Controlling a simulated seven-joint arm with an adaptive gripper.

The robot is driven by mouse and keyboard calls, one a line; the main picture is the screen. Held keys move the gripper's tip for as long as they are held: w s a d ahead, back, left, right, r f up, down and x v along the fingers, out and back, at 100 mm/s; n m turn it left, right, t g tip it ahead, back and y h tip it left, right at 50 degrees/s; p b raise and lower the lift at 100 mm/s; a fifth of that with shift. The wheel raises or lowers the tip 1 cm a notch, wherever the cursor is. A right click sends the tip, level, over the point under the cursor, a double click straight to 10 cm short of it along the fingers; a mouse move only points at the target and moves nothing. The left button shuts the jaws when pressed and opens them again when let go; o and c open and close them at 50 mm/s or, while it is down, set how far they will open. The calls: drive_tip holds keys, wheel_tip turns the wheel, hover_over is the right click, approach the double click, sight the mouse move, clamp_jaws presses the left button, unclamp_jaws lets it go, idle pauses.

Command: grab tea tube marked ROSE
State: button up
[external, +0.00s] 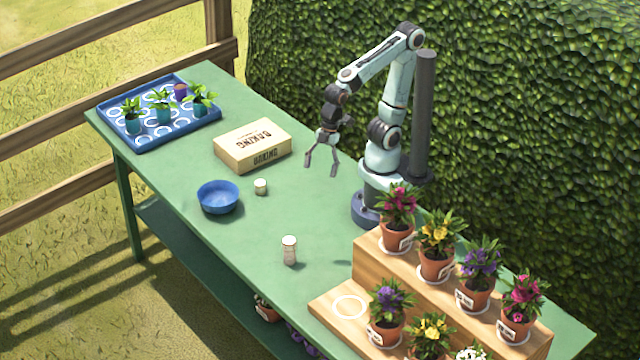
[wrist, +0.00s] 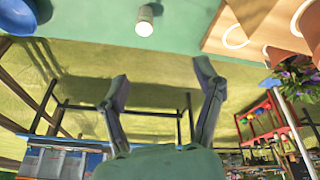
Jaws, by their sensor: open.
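A tall, pale cylindrical tube (external: 289,250) stands upright on the green table, between the blue bowl and the wooden flower stand. A tube also shows at the top of the wrist view (wrist: 146,20), end-on and bright. A shorter pale container (external: 260,186) stands beside the bowl. I cannot read the word ROSE on either. My gripper (external: 321,170) is open and empty, raised above the table near my base, apart from both containers. Its two spread fingers also show in the wrist view (wrist: 158,88), with nothing between them.
A blue bowl (external: 218,197) and a cardboard box marked BAKING (external: 252,145) are on the table (external: 205,250). A blue tray (external: 180,137) with potted seedlings is at the far left. A stepped wooden stand (external: 372,262) holds flowerpots at right. The table around the tall tube is clear.

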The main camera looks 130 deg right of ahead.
drive_tip(key=w+f+n, duration=0.1)
drive_tip(key=w+f, duration=0.2)
drive_tip(key=w, duration=0.4)
drive_tip(key=n+g, duration=0.1)
hover_over(289, 250)
drive_tip(key=d, duration=0.1)
drive_tip(key=s+x, duration=0.1)
drive_tip(key=x, duration=0.5)
drive_tip(key=f+g, duration=0.1)
drive_tip(key=f, duration=0.4)
drive_tip(key=s+f, duration=0.1)
drive_tip(key=f, duration=0.4)
drive_tip(key=f+g, duration=0.1)
drive_tip(key=f, duration=0.4)
drive_tip(key=shift+s+d+f+g+h, duration=0.25)
drive_tip(key=shift+d+f+g+h, duration=0.05)
drive_tip(key=shift+d+f, duration=0.1)
drive_tip(key=c, duration=1.2)
